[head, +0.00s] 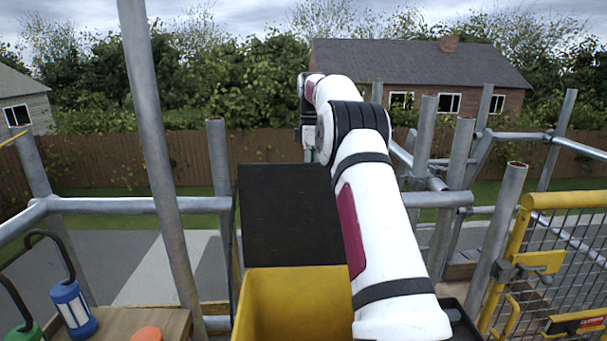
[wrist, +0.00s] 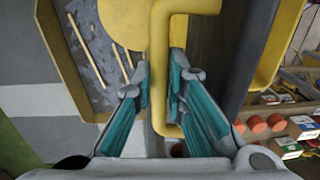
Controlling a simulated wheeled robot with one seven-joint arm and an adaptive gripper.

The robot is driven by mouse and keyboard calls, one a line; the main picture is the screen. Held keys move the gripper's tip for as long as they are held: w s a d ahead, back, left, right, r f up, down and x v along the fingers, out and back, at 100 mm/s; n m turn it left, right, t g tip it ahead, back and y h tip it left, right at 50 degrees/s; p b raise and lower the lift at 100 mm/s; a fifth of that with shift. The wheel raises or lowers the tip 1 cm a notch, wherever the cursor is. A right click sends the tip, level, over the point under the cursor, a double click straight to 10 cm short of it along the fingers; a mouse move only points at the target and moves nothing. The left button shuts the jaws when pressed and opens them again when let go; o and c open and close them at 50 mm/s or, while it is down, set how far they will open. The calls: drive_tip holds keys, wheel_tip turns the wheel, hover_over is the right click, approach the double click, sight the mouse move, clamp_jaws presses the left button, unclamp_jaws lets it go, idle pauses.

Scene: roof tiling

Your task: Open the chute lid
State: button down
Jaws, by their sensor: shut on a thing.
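The chute's yellow body (head: 295,305) stands at the bottom middle of the head view. Its dark lid (head: 290,215) is raised, standing steeply above the chute's far edge, so the yellow inside shows. In the wrist view a yellow bent handle bar (wrist: 160,60) runs down the middle, beside a dark panel (wrist: 217,50) that looks like the lid. My gripper (wrist: 161,85) has its teal-padded fingers on both sides of the handle, closed on it. In the head view my gripper is hidden behind the lid and my arm.
A blue lantern-like object (head: 74,308), a green one (head: 27,331) and an orange piece (head: 146,334) are at the lower left. A scaffold pole (head: 160,150) rises left of the chute. A yellow mesh gate (head: 565,265) stands right. A yellow-rimmed rubble container (wrist: 88,60) shows in the wrist view.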

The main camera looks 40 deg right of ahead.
drive_tip(key=shift+w+d+f, duration=0.3)
drive_tip(key=shift+f, duration=0.05)
drive_tip(key=c, duration=1.8)
unclamp_jaws()
drive_tip(key=shift+o, duration=1)
drive_tip(key=shift+w+d+f, duration=0.15)
drive_tip(key=shift+w+f, duration=0.05)
drive_tip(key=shift+r, duration=0.15)
drive_tip(key=shift+r, duration=0.1)
